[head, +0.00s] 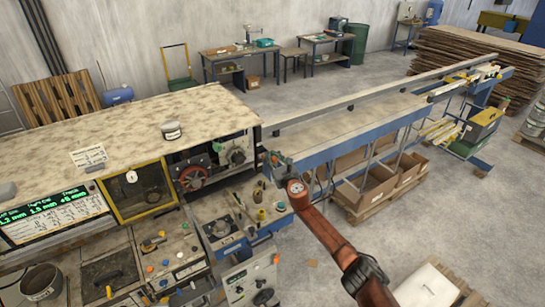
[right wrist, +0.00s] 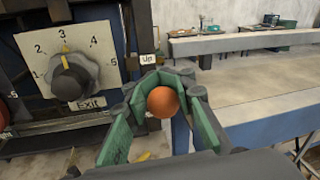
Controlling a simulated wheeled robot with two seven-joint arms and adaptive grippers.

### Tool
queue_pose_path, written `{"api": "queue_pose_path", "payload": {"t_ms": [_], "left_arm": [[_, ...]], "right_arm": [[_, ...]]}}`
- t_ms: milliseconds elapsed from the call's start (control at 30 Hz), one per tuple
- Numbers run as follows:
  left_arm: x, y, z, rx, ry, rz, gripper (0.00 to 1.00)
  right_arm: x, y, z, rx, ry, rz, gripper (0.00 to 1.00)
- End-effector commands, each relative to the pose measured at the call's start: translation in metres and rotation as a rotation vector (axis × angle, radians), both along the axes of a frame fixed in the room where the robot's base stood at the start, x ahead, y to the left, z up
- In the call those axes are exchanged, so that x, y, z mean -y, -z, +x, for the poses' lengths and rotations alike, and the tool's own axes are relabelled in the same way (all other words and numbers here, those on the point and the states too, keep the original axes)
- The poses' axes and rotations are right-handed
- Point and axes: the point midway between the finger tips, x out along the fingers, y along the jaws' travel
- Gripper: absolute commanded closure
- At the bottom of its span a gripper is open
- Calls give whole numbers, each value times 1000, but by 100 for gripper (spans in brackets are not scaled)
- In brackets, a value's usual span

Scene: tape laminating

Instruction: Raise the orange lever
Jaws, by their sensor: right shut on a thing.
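The orange lever's round knob (right wrist: 163,102) shows in the right wrist view between the green-padded fingers of my right gripper (right wrist: 168,82). The gripper is shut on it. The lever's shaft is hidden behind the knob and fingers. A small "Up" label (right wrist: 148,59) is just above and left of the fingers. In the head view my right gripper (head: 279,163) is at the right front corner of the machine, beside the blue-sided bench. The knob cannot be made out there. My left gripper is not in view.
A dial (right wrist: 72,77) marked 1 to 5, labelled Exit, is left of the gripper. A red handwheel (head: 192,176) sits farther left. The control console (head: 170,253) is in front. A long bench (head: 345,130) extends to the back right. Open floor (head: 430,215) lies at the right.

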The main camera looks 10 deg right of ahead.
Motion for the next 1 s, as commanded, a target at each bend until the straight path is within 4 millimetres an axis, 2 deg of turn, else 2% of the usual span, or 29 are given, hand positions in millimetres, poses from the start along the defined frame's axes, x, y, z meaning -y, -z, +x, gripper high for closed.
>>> {"api": "queue_pose_path", "payload": {"t_ms": [33, 867, 900, 1000], "left_arm": [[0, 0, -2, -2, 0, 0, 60], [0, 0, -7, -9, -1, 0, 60], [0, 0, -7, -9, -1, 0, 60], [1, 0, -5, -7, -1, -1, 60]], "right_arm": [[-7, -3, -1, 4, -12, 0, 100], [-10, -3, -1, 4, -16, 0, 100], [-10, -3, -1, 4, -16, 0, 83], [-9, -2, -1, 3, -15, 0, 76]]}}
